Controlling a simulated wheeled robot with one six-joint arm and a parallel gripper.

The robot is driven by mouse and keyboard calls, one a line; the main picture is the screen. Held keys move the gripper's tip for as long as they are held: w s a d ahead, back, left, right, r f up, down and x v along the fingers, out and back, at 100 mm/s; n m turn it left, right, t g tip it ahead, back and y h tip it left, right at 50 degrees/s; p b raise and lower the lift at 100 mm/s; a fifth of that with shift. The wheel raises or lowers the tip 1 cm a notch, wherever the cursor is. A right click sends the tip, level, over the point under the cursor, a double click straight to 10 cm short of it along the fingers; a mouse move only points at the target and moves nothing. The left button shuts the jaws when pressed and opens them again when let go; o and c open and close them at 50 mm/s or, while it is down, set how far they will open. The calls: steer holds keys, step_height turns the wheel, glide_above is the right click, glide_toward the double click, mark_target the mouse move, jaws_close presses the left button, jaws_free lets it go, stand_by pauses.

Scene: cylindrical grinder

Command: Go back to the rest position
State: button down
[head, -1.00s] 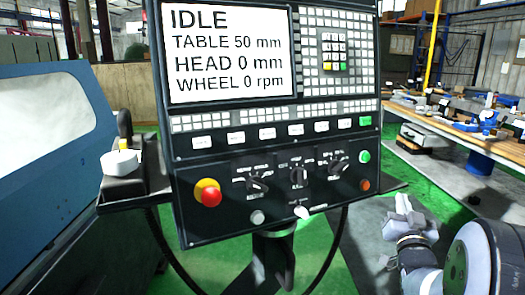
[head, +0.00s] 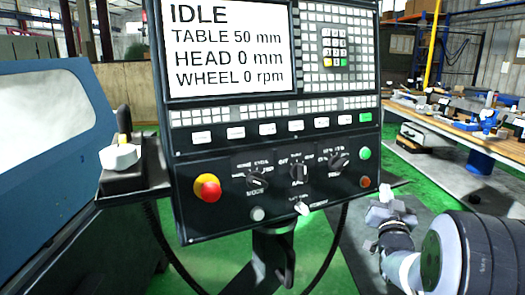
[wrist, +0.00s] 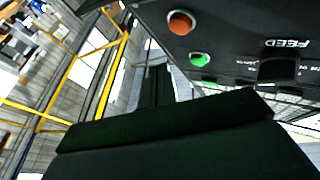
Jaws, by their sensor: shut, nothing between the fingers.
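My gripper (head: 386,200) is at the lower right of the head view, just right of and below the control panel's right corner. It is shut and empty, apart from the panel. In the wrist view the dark gripper body (wrist: 170,130) fills the lower middle. The control panel (head: 225,165) stands upright with a screen (head: 228,50) reading IDLE, TABLE 50 mm, HEAD 0 mm, WHEEL 0 rpm.
A red emergency button (head: 207,188) sits on the panel's lower left. The blue grinder housing (head: 50,130) stands at left. A workbench (head: 455,125) with tools is at the back right. Green and grey floor (head: 440,180) lies between panel and bench.

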steer(key=b, duration=0.2)
steer(key=shift+f+b, duration=0.25)
steer(key=shift+b, duration=0.05)
steer(key=r+p, duration=0.1)
steer(key=p, duration=0.3)
steer(key=shift+p, duration=0.3)
steer(key=shift+p, duration=0.85)
